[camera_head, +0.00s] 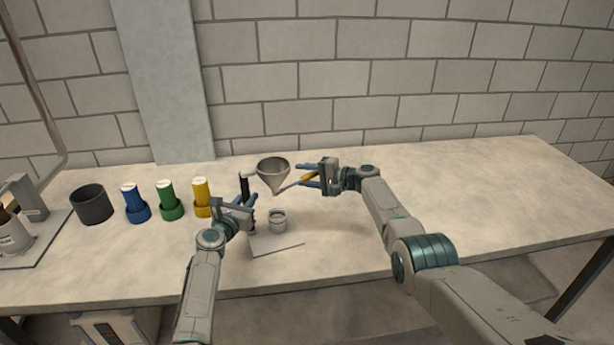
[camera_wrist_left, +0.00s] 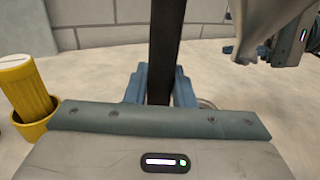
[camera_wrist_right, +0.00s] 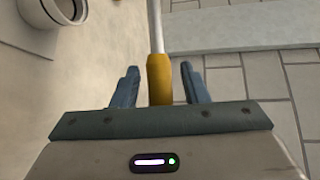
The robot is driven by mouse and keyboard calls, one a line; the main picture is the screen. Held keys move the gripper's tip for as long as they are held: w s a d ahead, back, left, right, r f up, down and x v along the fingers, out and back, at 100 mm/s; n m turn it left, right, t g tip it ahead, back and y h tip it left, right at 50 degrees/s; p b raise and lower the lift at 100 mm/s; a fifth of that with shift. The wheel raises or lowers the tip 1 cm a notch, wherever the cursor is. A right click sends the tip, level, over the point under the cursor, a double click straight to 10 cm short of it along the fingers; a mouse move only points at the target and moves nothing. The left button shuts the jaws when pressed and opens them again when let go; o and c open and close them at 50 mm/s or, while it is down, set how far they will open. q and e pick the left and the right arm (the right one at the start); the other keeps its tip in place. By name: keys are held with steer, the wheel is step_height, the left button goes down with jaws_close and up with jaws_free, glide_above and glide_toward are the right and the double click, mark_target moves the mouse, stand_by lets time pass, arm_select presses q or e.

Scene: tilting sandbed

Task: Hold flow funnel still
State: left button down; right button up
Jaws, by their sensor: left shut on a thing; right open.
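The grey metal funnel (camera_head: 274,172) is above the table, its cone pointing down; part of it also shows in the left wrist view (camera_wrist_left: 270,30). My left gripper (camera_head: 246,203) is shut on the black upright handle (camera_wrist_left: 165,50) left of the funnel. A thin rod (camera_head: 289,186) with a yellow grip (camera_head: 309,177) runs from near the funnel's spout toward my right gripper. My right gripper (camera_wrist_right: 160,88) is open, with the yellow grip between its fingers, a gap showing on each side. A small grey cup (camera_head: 278,225) stands below the funnel on a flat plate (camera_head: 285,246).
Yellow (camera_head: 203,193), green (camera_head: 168,195) and blue (camera_head: 133,200) tubes stand in matching holders to the left. A dark grey pot (camera_head: 92,205) and a device on a board (camera_head: 40,240) are further left. The table's right side is clear. A brick wall is behind.

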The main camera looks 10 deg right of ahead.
steer(key=shift+d, duration=0.1)
steer(key=v, duration=1.2)
steer(key=shift+s, duration=0.1)
arm_select(q)
steer(key=c, duration=1.1)
jaws_free()
steer(key=shift+c, duration=0.2)
